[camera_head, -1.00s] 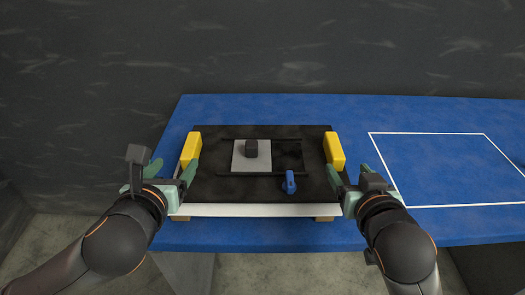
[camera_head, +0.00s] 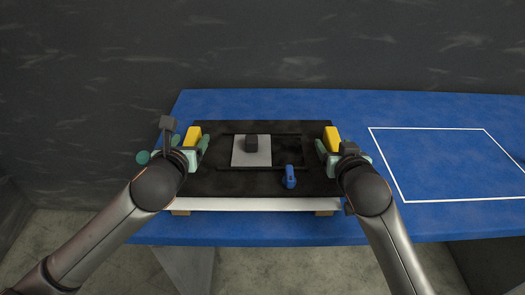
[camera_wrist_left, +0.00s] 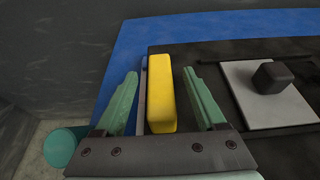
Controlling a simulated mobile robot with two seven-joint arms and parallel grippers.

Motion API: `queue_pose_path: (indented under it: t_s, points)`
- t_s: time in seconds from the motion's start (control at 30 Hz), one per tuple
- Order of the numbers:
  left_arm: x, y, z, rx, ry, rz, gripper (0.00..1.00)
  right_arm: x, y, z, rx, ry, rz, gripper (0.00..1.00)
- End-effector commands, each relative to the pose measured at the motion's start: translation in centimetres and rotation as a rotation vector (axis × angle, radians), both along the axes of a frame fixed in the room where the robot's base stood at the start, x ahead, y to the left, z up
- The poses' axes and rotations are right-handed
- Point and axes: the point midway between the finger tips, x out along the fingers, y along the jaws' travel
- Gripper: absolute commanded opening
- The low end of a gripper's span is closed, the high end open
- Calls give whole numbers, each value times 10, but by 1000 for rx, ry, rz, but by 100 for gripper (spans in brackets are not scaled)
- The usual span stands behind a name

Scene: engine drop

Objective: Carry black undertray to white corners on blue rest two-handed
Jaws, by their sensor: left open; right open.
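The black undertray (camera_head: 245,186) lies flat on a white-edged support on the blue table, with a yellow grip block at each side. My left gripper (camera_head: 198,148) is open at the left yellow block (camera_head: 193,134). In the left wrist view that yellow block (camera_wrist_left: 160,95) stands between the two green fingers of the gripper (camera_wrist_left: 160,98), with gaps showing. My right gripper (camera_head: 331,153) is open at the right yellow block (camera_head: 331,136) and partly hides it. The white rectangle outline (camera_head: 452,202) is on the blue surface to the right and is empty.
On the undertray are a grey plate (camera_head: 243,159) with a dark block (camera_head: 252,143) and a small blue part (camera_head: 290,177). The white support edge (camera_head: 250,204) rests on brown feet. A dark wall stands behind. Blue table (camera_head: 380,225) is bare between tray and outline.

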Motion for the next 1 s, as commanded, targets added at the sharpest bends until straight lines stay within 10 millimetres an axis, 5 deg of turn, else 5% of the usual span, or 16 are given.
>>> queue_pose_path:
  t_s: [0.47,1.0]
  points:
    - [9,0,-3,0,0,-1,71,9,0,-3,-1,0,0,71]
    - [9,0,-4,0,0,0,11,9,0,-4,-1,0,0,11]
